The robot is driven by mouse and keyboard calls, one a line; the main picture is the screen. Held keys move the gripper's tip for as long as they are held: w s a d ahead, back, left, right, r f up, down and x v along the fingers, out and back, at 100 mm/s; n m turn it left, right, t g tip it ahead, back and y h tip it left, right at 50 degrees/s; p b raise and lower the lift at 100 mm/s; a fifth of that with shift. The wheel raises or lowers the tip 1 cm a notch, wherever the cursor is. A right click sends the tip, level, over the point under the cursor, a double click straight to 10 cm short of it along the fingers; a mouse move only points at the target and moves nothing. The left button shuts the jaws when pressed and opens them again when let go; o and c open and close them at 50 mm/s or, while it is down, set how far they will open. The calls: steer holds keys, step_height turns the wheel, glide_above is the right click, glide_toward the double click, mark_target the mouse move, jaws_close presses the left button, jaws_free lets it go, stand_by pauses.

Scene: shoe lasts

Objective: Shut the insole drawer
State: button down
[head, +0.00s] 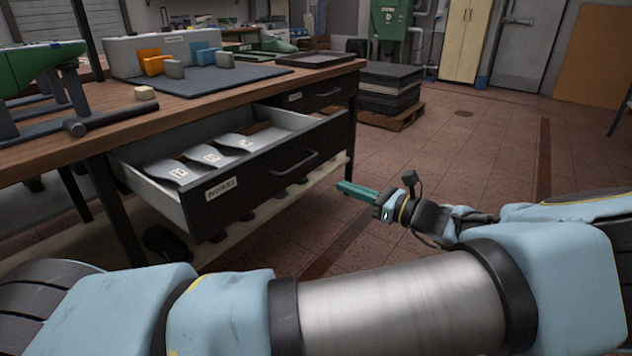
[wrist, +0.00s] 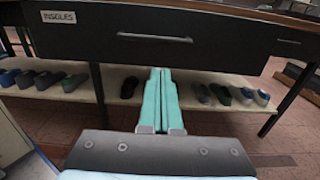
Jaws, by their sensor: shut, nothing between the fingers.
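The insole drawer (head: 285,168) hangs open under the workbench, pulled well out, with several pale insoles (head: 210,156) lying inside. Its dark front has a bar handle (head: 294,163) and a white label; in the wrist view the drawer front (wrist: 215,37) spans the top, with the label reading INSOLES. My gripper (head: 342,187) has teal fingers shut together and empty. It is in front of and to the right of the drawer front, apart from it in the head view. In the wrist view the shut fingers (wrist: 160,75) point toward the drawer, below its handle (wrist: 155,37).
The wooden bench top (head: 215,100) carries a blue-grey mat (head: 200,82) with coloured blocks, a hammer (head: 90,123) and a dark tray (head: 315,59). A low shelf (wrist: 200,104) holds several shoes. A bench leg (head: 352,125) stands right of the drawer.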

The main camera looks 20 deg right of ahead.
mark_target(223, 143)
steer(key=x, duration=1.3)
steer(key=shift+w+a+p, duration=0.15)
steer(key=shift+p, duration=0.2)
steer(key=shift+w, duration=0.15)
steer(key=x, duration=1.5)
steer(key=p+x, duration=0.1)
steer(key=x, duration=1.4)
steer(key=shift+w+a+f, duration=0.15)
steer(key=shift+w+f, duration=0.05)
steer(key=shift+w+a, duration=0.25)
steer(key=shift+w, duration=0.2)
steer(key=shift+w+a+r, duration=0.1)
steer(key=shift+r, duration=0.1)
steer(key=shift+w+r, duration=0.1)
steer(key=shift+r, duration=0.05)
